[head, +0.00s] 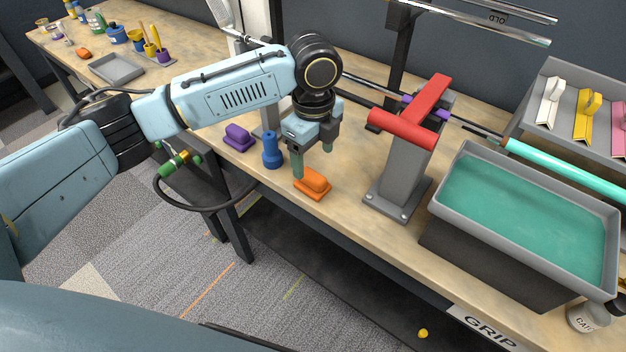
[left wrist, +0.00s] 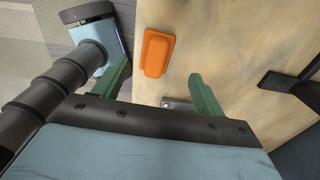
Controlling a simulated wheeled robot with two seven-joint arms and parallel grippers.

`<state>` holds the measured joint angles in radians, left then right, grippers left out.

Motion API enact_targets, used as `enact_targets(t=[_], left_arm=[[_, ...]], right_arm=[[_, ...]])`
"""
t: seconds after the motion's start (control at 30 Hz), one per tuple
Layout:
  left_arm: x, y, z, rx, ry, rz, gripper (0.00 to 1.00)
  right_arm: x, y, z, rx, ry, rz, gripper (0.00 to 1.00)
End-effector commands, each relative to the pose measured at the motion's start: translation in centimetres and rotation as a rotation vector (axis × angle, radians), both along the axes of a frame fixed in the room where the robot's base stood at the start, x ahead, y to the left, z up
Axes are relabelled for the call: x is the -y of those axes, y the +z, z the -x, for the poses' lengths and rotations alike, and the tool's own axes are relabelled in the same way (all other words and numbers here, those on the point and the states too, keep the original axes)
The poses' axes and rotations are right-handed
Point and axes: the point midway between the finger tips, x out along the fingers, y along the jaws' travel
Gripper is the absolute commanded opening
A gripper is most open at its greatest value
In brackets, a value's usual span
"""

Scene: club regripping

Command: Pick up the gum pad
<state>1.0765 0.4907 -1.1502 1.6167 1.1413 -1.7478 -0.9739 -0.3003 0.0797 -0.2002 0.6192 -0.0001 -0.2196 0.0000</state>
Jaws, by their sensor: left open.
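An orange pad (head: 313,184) with a raised rounded top lies on the bench near its front edge; it fits the gum pad, though no label shows. It also shows in the left wrist view (left wrist: 157,53), ahead of the fingers and between their lines. My left gripper (head: 312,161) is open and empty, pointing down just behind and above the pad. Its two green fingers (left wrist: 158,82) stand well apart in the left wrist view. I cannot tell from the head view whether a finger touches the pad. My right gripper is not in view.
A blue peg-shaped piece (head: 271,152) and a purple block (head: 238,137) stand left of the pad. A grey stand with a red clamp (head: 410,125) rises to the right. Beyond it is a grey tray of green liquid (head: 445,205). Bare bench lies between pad and stand.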

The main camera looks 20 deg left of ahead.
Motion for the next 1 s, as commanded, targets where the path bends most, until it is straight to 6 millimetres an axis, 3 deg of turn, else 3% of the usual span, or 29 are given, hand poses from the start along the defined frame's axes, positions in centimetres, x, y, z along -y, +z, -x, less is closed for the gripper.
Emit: enact_targets(t=[0.27, 0.53, 0.83, 1.0], left_arm=[[0.0, -2.3, 0.2, 0.000, 0.000, 0.001, 0.71], [0.0, -6.1, 0.9, 0.000, 0.001, 0.000, 0.71], [0.0, -6.7, 0.8, 0.003, 0.000, 0.000, 0.71], [0.0, -6.7, 0.8, 0.003, 0.000, 0.001, 0.51]], right_arm=[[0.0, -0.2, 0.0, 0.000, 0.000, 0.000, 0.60], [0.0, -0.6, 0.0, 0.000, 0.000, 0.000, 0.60], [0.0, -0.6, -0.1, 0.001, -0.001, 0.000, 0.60], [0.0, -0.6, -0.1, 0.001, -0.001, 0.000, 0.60]])
